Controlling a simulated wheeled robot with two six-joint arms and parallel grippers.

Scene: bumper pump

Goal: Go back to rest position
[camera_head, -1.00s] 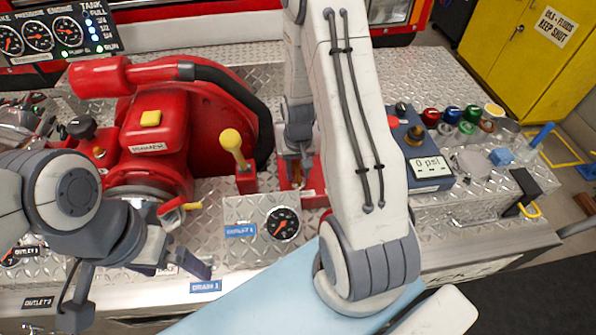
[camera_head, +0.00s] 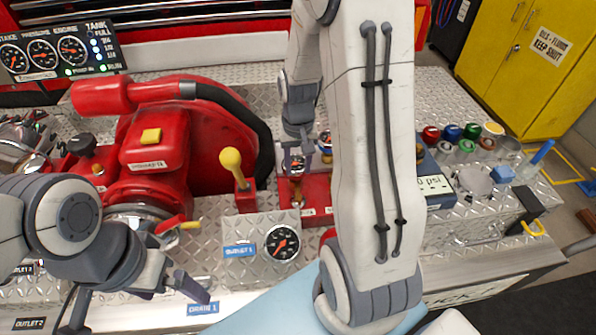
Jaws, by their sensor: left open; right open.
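My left gripper (camera_head: 135,303) is at the lower left, with its fingers spread apart, in front of the panel's outlet and drain labels. Nothing shows between its fingers. My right gripper (camera_head: 297,165) is at the middle, pointing down, open. It is over or just behind a red base (camera_head: 318,203) with small metal fittings on the diamond-plate deck. I cannot tell whether it touches them. My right forearm covers part of the deck and the edge of the psi display (camera_head: 434,185).
A red pump (camera_head: 152,150) with a black hose stands at left. A yellow-knobbed lever (camera_head: 232,160) rises between the grippers. A pressure gauge (camera_head: 282,243) sits on the front plate. Coloured knobs (camera_head: 452,132) stand at right. A yellow cabinet (camera_head: 525,60) is at the back right.

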